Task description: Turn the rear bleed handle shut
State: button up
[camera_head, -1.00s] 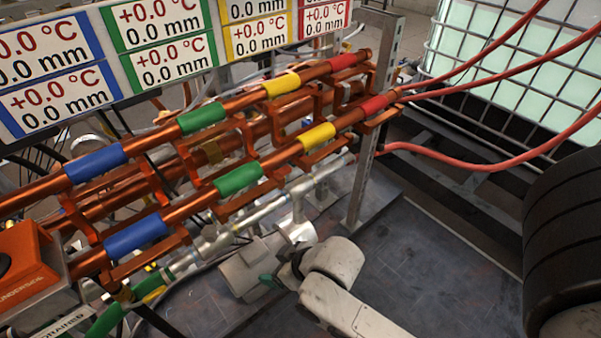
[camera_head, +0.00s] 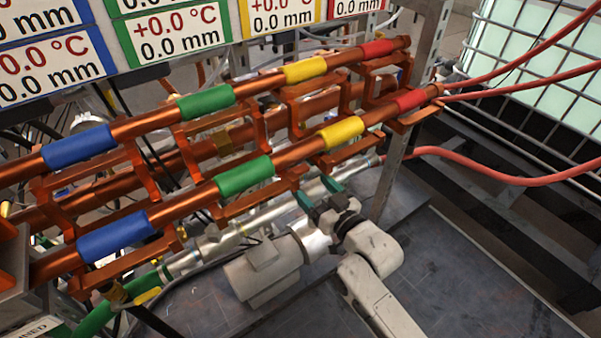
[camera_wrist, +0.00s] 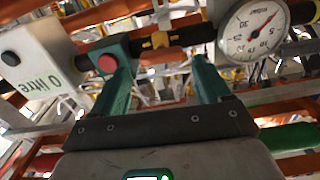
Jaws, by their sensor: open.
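My gripper (camera_head: 319,193) is below the front copper pipe in the head view, with its two teal fingers pointing up toward the pipes. In the wrist view my gripper (camera_wrist: 162,66) is open with nothing between the fingers. A small yellow fitting (camera_wrist: 160,40) on a dark pipe lies beyond the gap between the fingertips; I cannot tell whether it is the rear bleed handle. No handle is clearly recognisable in the head view.
A round pressure gauge (camera_wrist: 265,30) is beyond the right finger, and a white litre counter (camera_wrist: 38,65) is at left. Copper pipes with coloured bands (camera_head: 245,175) span the rack above my gripper. A red hose (camera_head: 490,168) runs right. Dark floor (camera_head: 450,265) is free at right.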

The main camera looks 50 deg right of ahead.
aim_at(301, 175)
jog(key=x, duration=0.6)
jog(key=shift+w, duration=0.35)
jog(key=shift+c, duration=0.2)
jog(key=c, duration=0.6)
